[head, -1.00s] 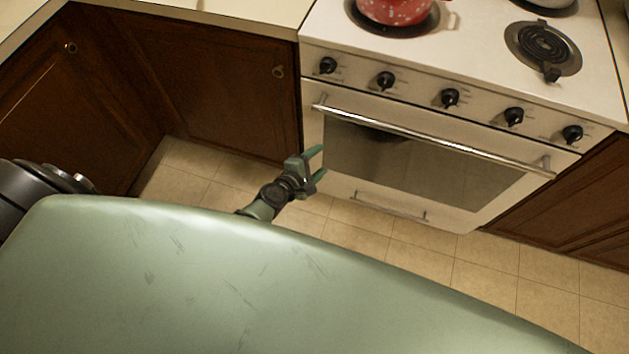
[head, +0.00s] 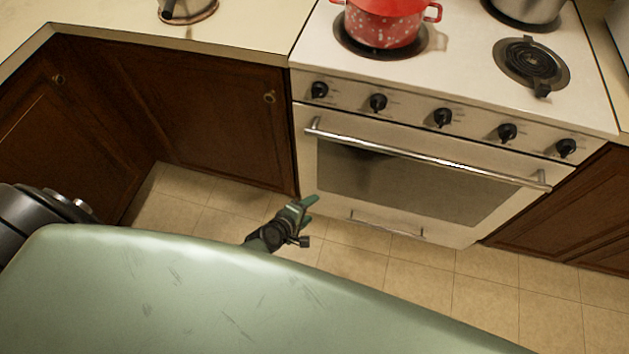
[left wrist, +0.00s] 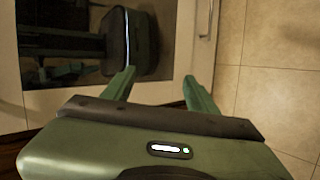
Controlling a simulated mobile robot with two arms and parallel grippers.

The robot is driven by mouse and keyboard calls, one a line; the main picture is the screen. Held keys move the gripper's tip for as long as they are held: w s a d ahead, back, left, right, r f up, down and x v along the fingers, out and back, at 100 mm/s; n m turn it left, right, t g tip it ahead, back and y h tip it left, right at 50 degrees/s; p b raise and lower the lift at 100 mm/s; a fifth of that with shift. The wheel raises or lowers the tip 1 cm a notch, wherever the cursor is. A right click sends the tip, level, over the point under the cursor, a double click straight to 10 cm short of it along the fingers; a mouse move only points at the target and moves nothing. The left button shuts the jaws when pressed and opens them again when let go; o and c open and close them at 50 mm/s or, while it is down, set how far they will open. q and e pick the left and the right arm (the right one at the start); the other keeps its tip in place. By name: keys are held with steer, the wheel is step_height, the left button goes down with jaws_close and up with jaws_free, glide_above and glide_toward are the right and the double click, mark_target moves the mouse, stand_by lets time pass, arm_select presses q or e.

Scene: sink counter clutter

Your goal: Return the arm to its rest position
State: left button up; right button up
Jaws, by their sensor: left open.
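My left gripper (head: 305,222) shows in the head view just past the edge of my green body, low in front of the stove (head: 420,185). It is open and empty. In the left wrist view its two green fingers (left wrist: 160,88) stand apart with nothing between them. Beyond them are the stove's dark oven door glass (left wrist: 165,35) and the tiled floor. My right gripper is not in view.
A front right coil burner (head: 532,62) is bare. Brown cabinets (head: 185,110) flank the stove. Floor tiles (head: 400,280) in front are clear.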

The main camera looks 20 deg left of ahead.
arm_select(q)
steer(key=s+a+f+m+g+y, duration=0.1)
steer(key=s+f+m+g, duration=0.2)
steer(key=s, duration=0.9)
steer(key=s+a+f+m+g, duration=0.2)
steer(key=s+f+m+g, duration=0.1)
steer(key=s+f+m, duration=0.6)
steer(key=s+a+f+m+g+y, duration=0.1)
steer(key=s+f+m, duration=0.5)
steer(key=s, duration=1)
steer(key=shift+a+f+m+g+y, duration=0.3)
steer(key=shift+a+f+m+g, duration=0.25)
steer(key=shift+g, duration=0.45)
steer(key=shift+a, duration=0.1)
